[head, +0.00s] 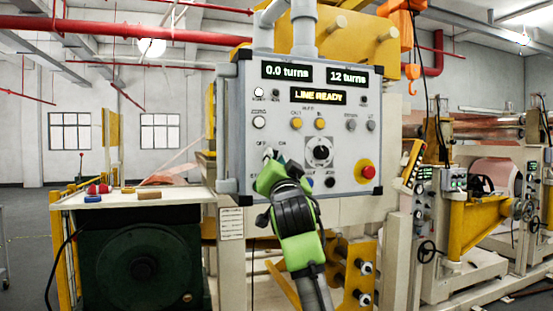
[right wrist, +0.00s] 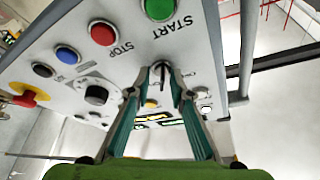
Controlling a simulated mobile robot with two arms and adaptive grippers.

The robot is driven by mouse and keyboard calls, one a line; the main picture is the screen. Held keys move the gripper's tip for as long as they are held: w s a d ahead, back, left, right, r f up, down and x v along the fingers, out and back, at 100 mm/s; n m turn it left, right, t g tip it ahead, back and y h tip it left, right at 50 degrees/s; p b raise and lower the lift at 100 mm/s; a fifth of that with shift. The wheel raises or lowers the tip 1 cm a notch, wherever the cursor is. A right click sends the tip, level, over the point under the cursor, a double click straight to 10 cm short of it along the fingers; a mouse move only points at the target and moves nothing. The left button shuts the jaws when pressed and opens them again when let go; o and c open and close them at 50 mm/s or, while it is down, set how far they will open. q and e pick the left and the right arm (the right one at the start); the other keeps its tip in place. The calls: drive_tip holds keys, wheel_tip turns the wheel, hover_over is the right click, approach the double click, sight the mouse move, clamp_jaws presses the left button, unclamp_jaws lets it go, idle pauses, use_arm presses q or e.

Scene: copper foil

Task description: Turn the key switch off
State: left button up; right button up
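The grey control panel (head: 225,110) fills the middle of the head view. Its key switch sits at the lower left of the panel, between the OFF and ON labels, and is mostly hidden by my right gripper (head: 270,160) in the head view. In the right wrist view the panel appears upside down, and the small dark key (right wrist: 161,70) stands out from it. My right gripper (right wrist: 157,82) has its two fingertips on either side of the key, with a narrow gap still between them; firm contact does not show. My left gripper is not in view.
Near the key are the green START button (right wrist: 160,8), red STOP button (right wrist: 102,33) and a black dial (head: 320,151). A red emergency stop (head: 368,172) on yellow is at the panel's lower right. A bench (head: 185,196) stands left; yellow machinery (head: 470,225) is right.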

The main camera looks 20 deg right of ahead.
drive_tip(key=shift+w, duration=0.15)
drive_tip(key=shift+s+a+r, duration=0.1)
drive_tip(key=shift+s+r, duration=0.1)
clamp_jaws()
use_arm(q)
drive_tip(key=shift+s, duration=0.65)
